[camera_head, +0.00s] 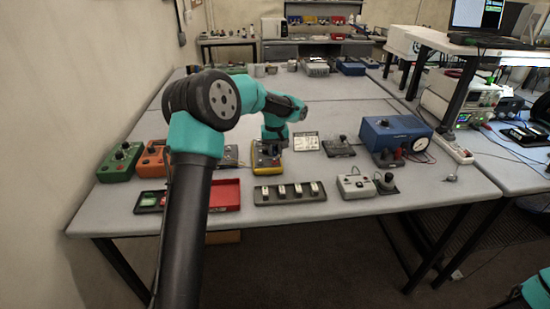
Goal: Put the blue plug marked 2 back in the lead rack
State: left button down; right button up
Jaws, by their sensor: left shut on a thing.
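My left gripper (274,147) is over the yellow handheld unit (266,160) in the middle of the bench. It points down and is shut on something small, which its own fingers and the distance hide. I cannot make out the blue plug or any number 2 mark. A dark bar with a row of several pale pieces (290,193) lies nearer the front edge, in front of the yellow unit. I cannot tell whether this bar is the lead rack. My right gripper is not in view; only a teal bit of my right arm shows at the lower right corner.
A red tray (225,195) is left of the bar, partly behind my left arm. Green (120,161) and orange (151,158) boxes stand at the left. A grey box (355,186) and a blue meter box (392,135) stand right. The bench behind is mostly clear.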

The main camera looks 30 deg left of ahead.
pick_arm(q)
jog(key=shift+r, duration=1.4)
jog(key=s+a, duration=0.3)
jog(key=a, duration=0.7)
jog(key=s+a, duration=0.2)
jog(key=a, duration=0.9)
jog(key=s+a, duration=0.3)
jog(key=a, duration=0.7)
jog(key=shift+s+a, duration=0.3)
jog(key=shift+s, duration=0.05)
jog(key=shift+f, duration=0.15)
jog(key=shift+f, duration=2.75)
jog(key=shift+f, duration=0.45)
